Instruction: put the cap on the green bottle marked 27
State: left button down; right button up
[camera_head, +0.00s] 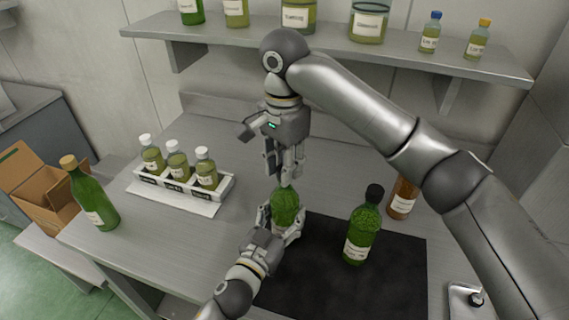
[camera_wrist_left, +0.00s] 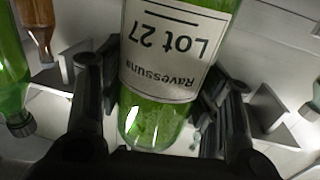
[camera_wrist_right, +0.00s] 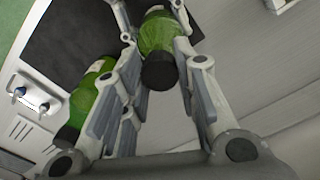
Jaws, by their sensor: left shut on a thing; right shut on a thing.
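The green bottle (camera_head: 285,203) stands upright near the left edge of the black mat. Its white label reads "Ravessuna Lot 27", upside down in the left wrist view (camera_wrist_left: 172,55). My left gripper (camera_head: 279,222) is shut around the bottle's body. My right gripper (camera_head: 284,180) points down just above the same bottle and is shut on a black cap. The cap (camera_wrist_right: 160,72) shows between its fingers in the right wrist view, in line with the green bottle behind it. The fingers hide the cap in the head view. I cannot tell whether the cap is seated on the neck.
A black-capped green bottle (camera_head: 362,232) stands on the black mat (camera_head: 335,285), with an amber bottle (camera_head: 402,198) behind it. A white rack (camera_head: 218,193) with three small bottles and another green bottle (camera_head: 92,200) stand left. A shelf (camera_head: 335,47) with bottles runs above.

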jog(key=m, duration=1)
jog(key=shift+w+m, duration=0.1)
jog(key=shift+m, duration=0.2)
jog(key=o, duration=0.7)
jog(key=shift+r, duration=2.25)
jog(key=shift+c, duration=0.3)
